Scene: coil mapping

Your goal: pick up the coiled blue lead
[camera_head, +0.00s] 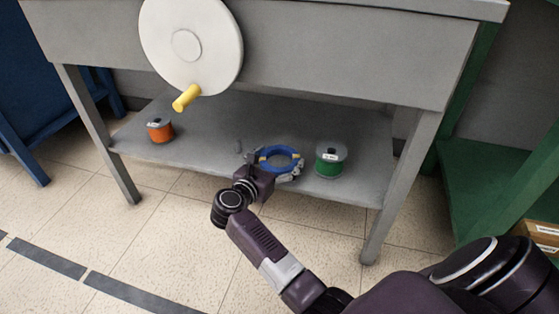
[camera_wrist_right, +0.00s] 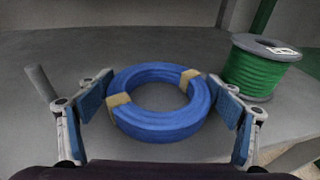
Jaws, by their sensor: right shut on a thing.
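The coiled blue lead (camera_head: 281,149) is a thick ring on the grey lower shelf of the bench, near its front edge. In the right wrist view the coil (camera_wrist_right: 162,125) has two tan bands around it. My right gripper (camera_head: 271,165) reaches it from the front. In the right wrist view its two blue-padded fingers (camera_wrist_right: 162,98) are shut on the coil from its left and right sides. The coil looks level; whether it still touches the shelf cannot be told. My left gripper is not in view.
A green spool (camera_head: 331,160) stands close to the right of the coil, and an orange spool (camera_head: 160,131) at the shelf's left. A small grey peg (camera_wrist_right: 40,83) stands left of the gripper.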

